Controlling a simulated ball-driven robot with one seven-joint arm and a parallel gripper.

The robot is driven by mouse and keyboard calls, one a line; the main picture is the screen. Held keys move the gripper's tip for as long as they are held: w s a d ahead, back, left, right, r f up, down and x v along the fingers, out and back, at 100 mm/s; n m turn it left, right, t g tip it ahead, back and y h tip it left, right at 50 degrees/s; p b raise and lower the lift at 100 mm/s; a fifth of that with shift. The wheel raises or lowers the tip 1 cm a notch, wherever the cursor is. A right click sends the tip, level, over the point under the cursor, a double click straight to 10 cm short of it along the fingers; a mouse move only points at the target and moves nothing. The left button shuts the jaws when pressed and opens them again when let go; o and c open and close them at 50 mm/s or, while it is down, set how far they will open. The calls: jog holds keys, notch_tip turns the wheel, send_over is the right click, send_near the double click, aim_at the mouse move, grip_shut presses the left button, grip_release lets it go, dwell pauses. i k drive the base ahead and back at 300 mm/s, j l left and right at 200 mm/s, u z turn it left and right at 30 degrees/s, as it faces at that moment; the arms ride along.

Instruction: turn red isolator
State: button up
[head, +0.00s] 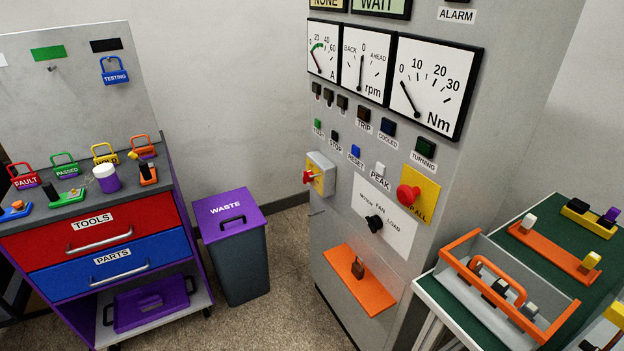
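The red isolator (308,177) is a small red handle on a yellow plate, on a grey box (321,172) fixed to the left part of the grey cabinet's front. Its handle points out to the left of the plate. Nothing touches it. A larger red mushroom-shaped button (407,194) sits on a separate yellow plate to its right, partly covering lettering that ends in "ALL". My gripper is not in view.
A tool cart (95,240) is at left, a green-topped table (545,232) at right. Floor shows between bin and cabinet.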

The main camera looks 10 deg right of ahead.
aim_at(306, 174)
jog(key=i+j+z, duration=0.15)
jog(key=i+j, duration=1.65)
jog(key=i+l, duration=0.05)
